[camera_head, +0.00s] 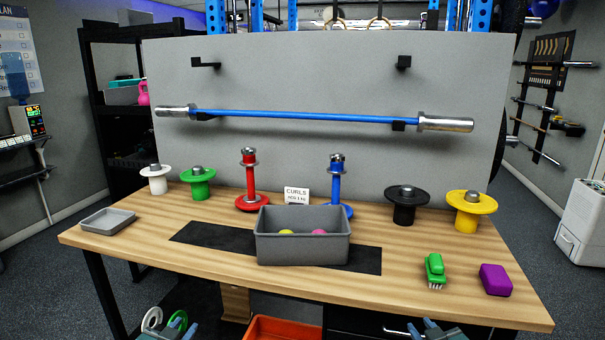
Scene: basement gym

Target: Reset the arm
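My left gripper (170,334) shows only at the bottom edge, left of centre, below the table's front edge. My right gripper (432,331) shows at the bottom edge, right of centre, also below the table's front edge. Both are cut off by the frame, and I cannot tell whether their fingers are open or shut. I see nothing clearly held in either one.
A wooden table (130,245) carries a grey bin (303,248), a small tray (107,221), red (249,185) and blue posts (336,185), several plate holders, a green brush (435,268) and a purple block (495,280). A blue bar (300,116) hangs on the panel behind. An orange crate (285,328) is below.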

